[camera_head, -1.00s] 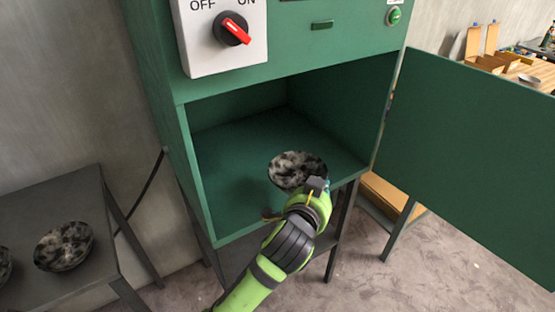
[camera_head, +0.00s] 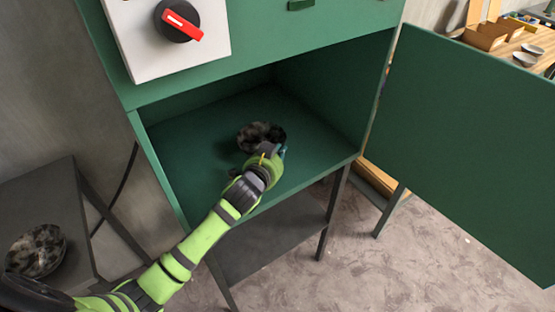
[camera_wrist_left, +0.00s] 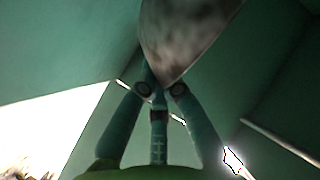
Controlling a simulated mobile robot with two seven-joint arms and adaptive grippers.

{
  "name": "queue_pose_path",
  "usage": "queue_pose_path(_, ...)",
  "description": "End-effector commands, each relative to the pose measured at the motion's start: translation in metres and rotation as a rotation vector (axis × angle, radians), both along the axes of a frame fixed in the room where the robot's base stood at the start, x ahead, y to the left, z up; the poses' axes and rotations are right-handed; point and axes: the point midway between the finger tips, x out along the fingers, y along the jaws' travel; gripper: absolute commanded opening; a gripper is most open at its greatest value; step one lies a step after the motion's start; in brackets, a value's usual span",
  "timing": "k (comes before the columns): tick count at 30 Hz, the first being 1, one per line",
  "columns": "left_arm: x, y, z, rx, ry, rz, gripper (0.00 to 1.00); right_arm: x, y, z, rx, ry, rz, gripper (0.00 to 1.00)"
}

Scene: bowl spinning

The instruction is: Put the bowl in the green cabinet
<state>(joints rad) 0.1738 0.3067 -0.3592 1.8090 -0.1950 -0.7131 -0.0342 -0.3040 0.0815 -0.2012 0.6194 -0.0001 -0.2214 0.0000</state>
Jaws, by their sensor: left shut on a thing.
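The bowl (camera_head: 261,136), mottled black and grey, is inside the open green cabinet (camera_head: 205,160), over the compartment floor. In the head view I cannot tell whether it touches the floor. My left gripper (camera_head: 270,152) reaches in through the front opening and is shut on the near right side of the bowl. In the left wrist view the two fingers (camera_wrist_left: 160,88) meet at the lower edge of the bowl (camera_wrist_left: 182,35). My right gripper is out of view.
The cabinet door (camera_head: 465,150) stands open to the right. A second mottled bowl (camera_head: 36,251) sits on a dark side table (camera_head: 40,205) at the left. A red switch (camera_head: 182,24) is on a white panel above the opening. A wooden table with boxes (camera_head: 490,35) is at the back right.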

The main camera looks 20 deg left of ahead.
Motion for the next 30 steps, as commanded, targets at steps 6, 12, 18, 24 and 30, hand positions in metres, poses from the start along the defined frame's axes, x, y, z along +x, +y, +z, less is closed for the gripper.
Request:
queue_pose_path(6,0.001,0.003,-0.024,-0.001,0.003,0.001,0.00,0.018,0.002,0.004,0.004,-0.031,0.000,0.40)
queue_pose_path(12,0.001,0.003,-0.041,-0.001,-0.001,0.001,0.00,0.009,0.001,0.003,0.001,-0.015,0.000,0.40)
queue_pose_path(18,0.001,0.002,-0.041,0.000,-0.002,0.000,0.00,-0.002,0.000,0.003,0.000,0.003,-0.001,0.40)
queue_pose_path(24,0.001,0.002,-0.045,0.000,-0.001,0.000,0.23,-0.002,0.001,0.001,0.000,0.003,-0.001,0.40)
queue_pose_path(30,0.001,0.002,-0.045,0.000,0.000,0.000,0.31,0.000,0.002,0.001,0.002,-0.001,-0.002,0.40)
